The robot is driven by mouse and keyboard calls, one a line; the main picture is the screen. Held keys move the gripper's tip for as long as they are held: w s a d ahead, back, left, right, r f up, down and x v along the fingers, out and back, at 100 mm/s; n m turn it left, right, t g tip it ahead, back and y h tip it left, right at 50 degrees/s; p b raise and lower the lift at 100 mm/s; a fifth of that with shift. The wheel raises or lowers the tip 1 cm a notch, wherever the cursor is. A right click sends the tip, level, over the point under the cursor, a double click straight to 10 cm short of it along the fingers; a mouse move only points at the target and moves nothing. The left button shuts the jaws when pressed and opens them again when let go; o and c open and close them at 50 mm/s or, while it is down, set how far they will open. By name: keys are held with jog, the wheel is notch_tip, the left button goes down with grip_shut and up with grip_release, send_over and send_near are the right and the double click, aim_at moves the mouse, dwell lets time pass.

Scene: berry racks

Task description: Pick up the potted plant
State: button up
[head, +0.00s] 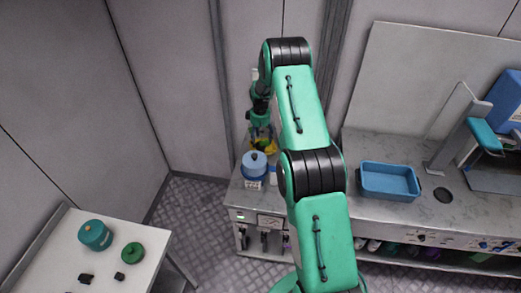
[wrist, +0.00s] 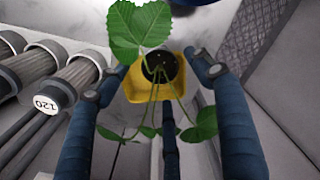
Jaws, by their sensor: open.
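The potted plant has green leaves and thin stems in a yellow pot with dark soil. In the wrist view its pot (wrist: 136,88) lies between the dark blue fingers of my gripper (wrist: 160,72). One finger is on each side, and another is in the lower middle. One large leaf stands above the pot and smaller leaves hang toward the camera. The fingers are open, and I cannot tell whether any touches the pot. In the head view my gripper (head: 262,128) points down over the plant, whose yellow pot (head: 268,148) is partly hidden at the counter's back left.
A blue-topped container (head: 254,163) stands just in front of the plant. Grey cylinders (wrist: 50,95), one marked 120, are left of the fingers in the wrist view. A blue tray (head: 388,197) sits on the counter to the right. A separate table (head: 120,222) stands at lower left.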

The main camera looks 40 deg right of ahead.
aim_at(260, 145)
jog(key=shift+f, duration=0.15)
jog(key=shift+f+p, duration=0.35)
jog(key=shift+f, duration=2.1)
jog(key=c, duration=1.4)
jog(key=shift+r, duration=0.15)
jog(key=shift+r+b, duration=0.45)
jog(key=shift+r, duration=4.4)
